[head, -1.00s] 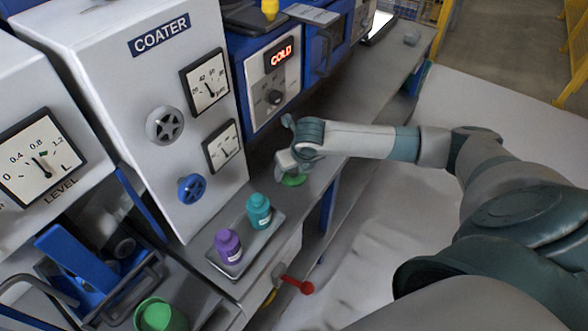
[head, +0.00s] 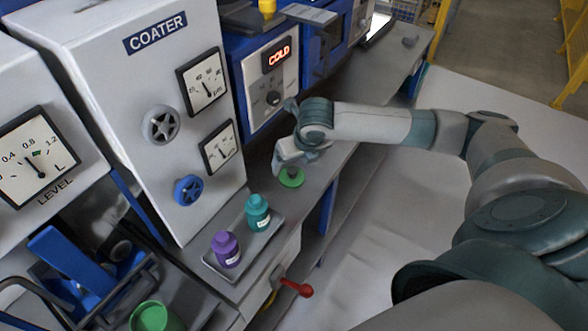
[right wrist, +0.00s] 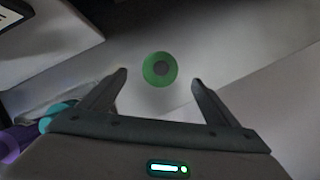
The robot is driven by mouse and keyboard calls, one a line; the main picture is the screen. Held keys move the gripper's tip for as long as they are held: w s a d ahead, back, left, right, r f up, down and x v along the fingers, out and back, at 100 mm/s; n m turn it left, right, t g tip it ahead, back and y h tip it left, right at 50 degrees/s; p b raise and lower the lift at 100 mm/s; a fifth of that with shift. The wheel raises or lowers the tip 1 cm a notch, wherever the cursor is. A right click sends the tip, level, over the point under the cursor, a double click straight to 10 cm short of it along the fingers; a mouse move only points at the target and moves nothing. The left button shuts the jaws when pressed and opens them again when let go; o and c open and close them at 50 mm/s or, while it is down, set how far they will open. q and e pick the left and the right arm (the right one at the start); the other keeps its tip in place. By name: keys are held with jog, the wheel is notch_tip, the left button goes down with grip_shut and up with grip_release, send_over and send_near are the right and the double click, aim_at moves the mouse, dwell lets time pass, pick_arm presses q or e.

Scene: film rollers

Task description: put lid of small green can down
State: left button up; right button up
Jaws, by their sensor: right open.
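The green lid (head: 291,178) lies flat on the grey bench, right of the tray. It is a round disc with a darker grey centre in the right wrist view (right wrist: 149,77). My right gripper (head: 279,168) is just above the lid. In the right wrist view its two fingers (right wrist: 159,76) are spread wide, with the lid beyond and between their tips, apart from both. The gripper is open and empty. A green can (head: 153,317) stands at the bottom left, partly cut off by the frame edge. My left gripper is not in view.
A grey tray (head: 238,264) holds a teal bottle (head: 258,216) and a purple bottle (head: 227,250). The coater (head: 150,90) stands behind them. A red handle (head: 296,288) sticks out at the bench front. The bench (head: 345,155) is clear right of the lid.

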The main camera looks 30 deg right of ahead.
jog(key=shift+v, duration=2.45)
jog(key=shift+f, duration=0.1)
